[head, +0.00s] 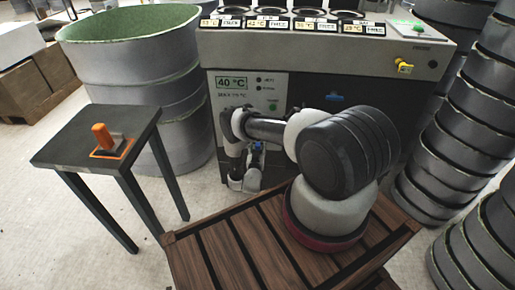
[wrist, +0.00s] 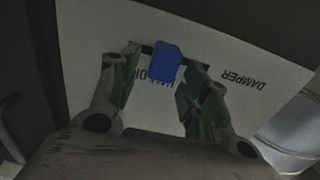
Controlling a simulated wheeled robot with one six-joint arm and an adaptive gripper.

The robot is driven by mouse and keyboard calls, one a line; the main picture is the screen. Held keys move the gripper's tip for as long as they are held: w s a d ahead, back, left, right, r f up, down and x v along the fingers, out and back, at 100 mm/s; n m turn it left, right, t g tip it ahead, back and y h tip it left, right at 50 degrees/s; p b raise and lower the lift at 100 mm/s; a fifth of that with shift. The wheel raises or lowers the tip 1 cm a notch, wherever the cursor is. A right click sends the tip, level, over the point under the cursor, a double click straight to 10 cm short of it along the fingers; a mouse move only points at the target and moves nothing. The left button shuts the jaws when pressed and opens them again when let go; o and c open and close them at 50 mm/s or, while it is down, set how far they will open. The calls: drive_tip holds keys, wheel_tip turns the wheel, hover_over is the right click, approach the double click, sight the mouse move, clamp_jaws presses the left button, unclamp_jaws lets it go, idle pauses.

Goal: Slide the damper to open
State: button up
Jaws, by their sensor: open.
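The damper's blue handle (wrist: 165,62) stands on a white plate (wrist: 225,58) marked "DAMPER", whose lettering appears upside down in the wrist view. More lettering behind the handle is partly hidden. My gripper (wrist: 160,78) is open, with one finger on each side of the handle. A gap shows on the left; on the right the finger is very close, and I cannot tell whether it touches. In the head view, my gripper (head: 246,182) is low at the front of the grey machine (head: 310,50), and a small blue patch shows beside it.
A small dark table (head: 90,140) with an orange-handled item (head: 103,136) stands at left. A large grey tub (head: 135,80) is behind it. A wooden slatted surface (head: 225,250) lies in front, and stacked grey rings (head: 450,130) stand at right.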

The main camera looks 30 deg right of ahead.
drive_tip(key=shift+c, duration=0.2)
clamp_jaws()
drive_tip(key=shift+s+d, duration=0.5)
drive_tip(key=shift+d, duration=0.25)
drive_tip(key=shift+s+d, duration=0.45)
drive_tip(key=shift+d, duration=0.3)
drive_tip(key=shift+o, duration=0.2)
unclamp_jaws()
drive_tip(key=v, duration=1.2)
